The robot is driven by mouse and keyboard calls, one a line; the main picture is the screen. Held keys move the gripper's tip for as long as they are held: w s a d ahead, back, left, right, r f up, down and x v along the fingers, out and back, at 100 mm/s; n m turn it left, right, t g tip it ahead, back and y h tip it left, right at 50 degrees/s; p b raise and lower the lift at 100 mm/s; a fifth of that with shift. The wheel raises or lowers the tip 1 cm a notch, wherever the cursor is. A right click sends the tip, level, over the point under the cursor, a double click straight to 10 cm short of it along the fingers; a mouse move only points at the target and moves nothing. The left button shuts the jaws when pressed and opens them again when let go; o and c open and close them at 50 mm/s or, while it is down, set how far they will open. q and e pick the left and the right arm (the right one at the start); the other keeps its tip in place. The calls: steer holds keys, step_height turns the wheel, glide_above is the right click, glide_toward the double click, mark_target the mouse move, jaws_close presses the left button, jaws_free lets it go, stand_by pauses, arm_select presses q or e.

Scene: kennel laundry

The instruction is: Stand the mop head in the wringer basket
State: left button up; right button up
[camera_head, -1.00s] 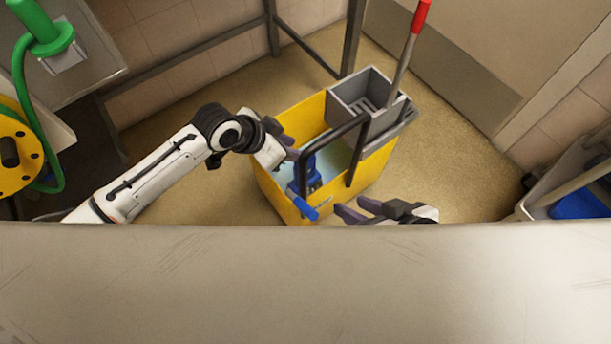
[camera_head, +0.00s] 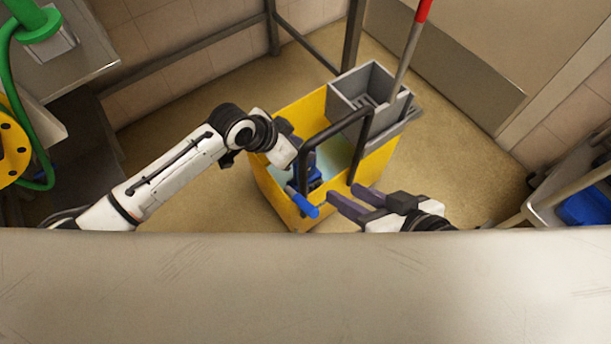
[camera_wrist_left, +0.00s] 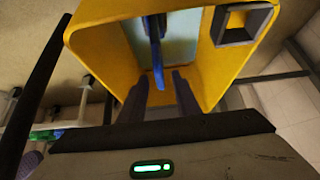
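A blue piece (camera_head: 314,170), apparently the mop head, is in the yellow bucket (camera_head: 283,190), partly hidden by a dark handle bar. A blue grip sticks out over the bucket's near rim. The grey wringer basket (camera_head: 345,92) sits at the bucket's far right end and looks empty. My left gripper (camera_head: 296,160) is at the bucket's left side, close to the blue piece. In the left wrist view my left fingers (camera_wrist_left: 160,88) are apart, with the blue piece (camera_wrist_left: 155,50) showing between and beyond them. My right gripper (camera_head: 347,199) is open and empty beside the near right side.
A grey pole (camera_head: 408,55) with a red part rises beside the wringer. A dark frame stands behind the bucket. A green hose (camera_head: 40,25) and yellow reel are at the left, and a cart with a blue item (camera_head: 585,206) at the right. Floor between is clear.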

arm_select(q)
steer(key=c, duration=0.7)
jaws_close()
steer(key=shift+r, duration=0.1)
steer(key=shift+r+p, duration=0.4)
steer(key=shift+p, duration=0.2)
steer(key=shift+r+p, duration=0.25)
steer(key=shift+p, duration=0.1)
